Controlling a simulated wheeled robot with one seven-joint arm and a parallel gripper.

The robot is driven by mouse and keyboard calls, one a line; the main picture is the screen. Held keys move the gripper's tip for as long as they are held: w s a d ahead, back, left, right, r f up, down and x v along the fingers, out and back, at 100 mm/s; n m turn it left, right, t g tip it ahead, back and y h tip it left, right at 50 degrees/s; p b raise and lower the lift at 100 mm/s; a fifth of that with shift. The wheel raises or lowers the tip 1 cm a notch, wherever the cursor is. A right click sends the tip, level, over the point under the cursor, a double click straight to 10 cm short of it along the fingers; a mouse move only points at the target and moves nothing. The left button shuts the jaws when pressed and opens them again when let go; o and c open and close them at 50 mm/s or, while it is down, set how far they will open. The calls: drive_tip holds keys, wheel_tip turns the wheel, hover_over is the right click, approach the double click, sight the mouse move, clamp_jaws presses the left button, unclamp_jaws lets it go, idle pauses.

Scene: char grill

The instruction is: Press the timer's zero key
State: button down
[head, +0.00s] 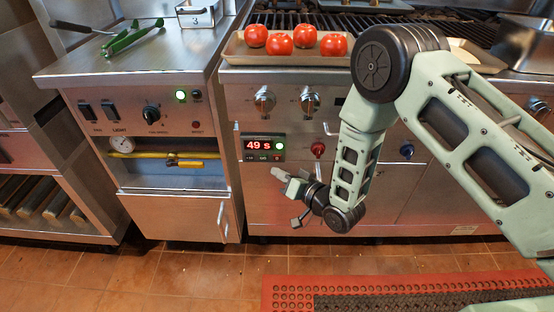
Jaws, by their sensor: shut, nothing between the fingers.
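The timer (264,147) is a small dark panel on the steel front of the grill, below and left of the control knobs. Its red display reads "49 s". A row of small keys (263,157) runs under the display; their labels are too small to read, so I cannot tell which is the zero key. My gripper (276,173) is shut and empty, just below and slightly right of the timer in the picture, pointing up and left. It appears apart from the keys, though its distance from the panel is hard to judge.
Steel knobs (264,100), a red knob (318,149) and a blue knob (406,151) stick out near the timer. Tomatoes (281,44) sit on a tray (238,50) above. A yellow gas pipe (165,155) lies left. A red mat (285,290) covers part of the floor.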

drive_tip(key=shift+w, duration=1.2)
drive_tip(key=shift+w, duration=0.1)
idle(1.1)
drive_tip(key=shift+w+d+b, duration=0.1)
drive_tip(key=shift+w+b, duration=0.2)
drive_tip(key=shift+w, duration=0.05)
drive_tip(key=shift+w, duration=0.35)
idle(0.8)
drive_tip(key=shift+s, duration=0.8)
drive_tip(key=s, duration=0.5)
drive_tip(key=shift+p, duration=0.35)
